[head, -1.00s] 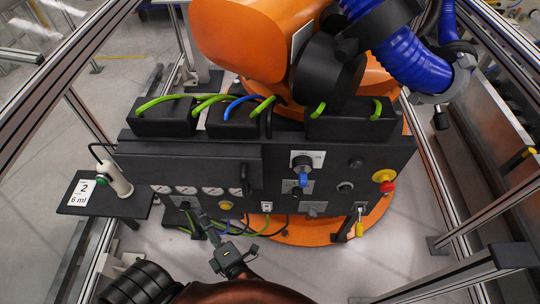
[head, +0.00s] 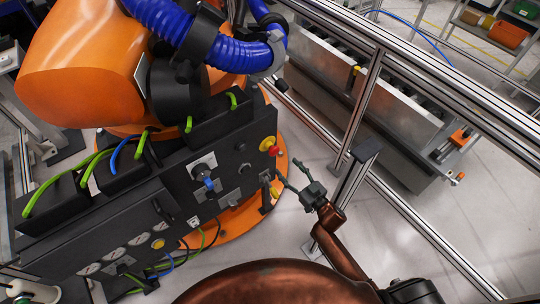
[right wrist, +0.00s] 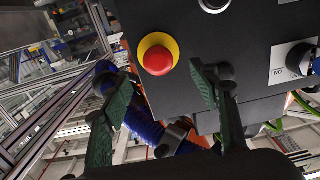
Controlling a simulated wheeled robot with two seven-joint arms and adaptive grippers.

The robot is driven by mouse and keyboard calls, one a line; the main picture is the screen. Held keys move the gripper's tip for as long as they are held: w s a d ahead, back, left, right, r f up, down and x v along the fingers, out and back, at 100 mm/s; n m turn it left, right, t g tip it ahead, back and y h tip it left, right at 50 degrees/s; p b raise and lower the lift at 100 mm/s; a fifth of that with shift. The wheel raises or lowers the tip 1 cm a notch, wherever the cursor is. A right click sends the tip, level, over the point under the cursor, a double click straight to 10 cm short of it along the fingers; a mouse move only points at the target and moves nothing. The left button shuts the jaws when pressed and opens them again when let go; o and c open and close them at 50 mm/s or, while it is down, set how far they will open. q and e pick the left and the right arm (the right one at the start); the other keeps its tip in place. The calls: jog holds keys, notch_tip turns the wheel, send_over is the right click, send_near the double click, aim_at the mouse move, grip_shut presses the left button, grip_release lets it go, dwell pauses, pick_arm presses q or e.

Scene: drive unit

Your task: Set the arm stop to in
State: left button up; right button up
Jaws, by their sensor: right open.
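The arm stop looks to be the red mushroom button with a yellow collar (head: 269,145), at the right end of the dark control panel (head: 185,200). It also shows nearly face-on in the right wrist view (right wrist: 158,60). I cannot tell whether it is in or out. My right gripper (head: 287,168) is open and empty, to the right of and below the button in the head view, apart from it. In the right wrist view its green-padded fingers (right wrist: 162,85) stand either side of the button, which lies beyond them. My left gripper is not in view.
A knob with a blue part (head: 208,183) sits left of the button on the panel. An orange robot arm (head: 85,65) with a blue hose (head: 165,18) stands behind. A metal frame post (head: 360,105) rises to the right. Open floor (head: 390,215) lies right of my gripper.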

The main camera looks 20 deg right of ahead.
aim_at(275, 153)
jog(key=b+x, duration=0.1)
jog(key=x, duration=0.6)
jog(key=shift+w+r, duration=0.15)
jog(key=shift+w, duration=0.3)
jog(key=shift+c, duration=0.7)
grip_shut()
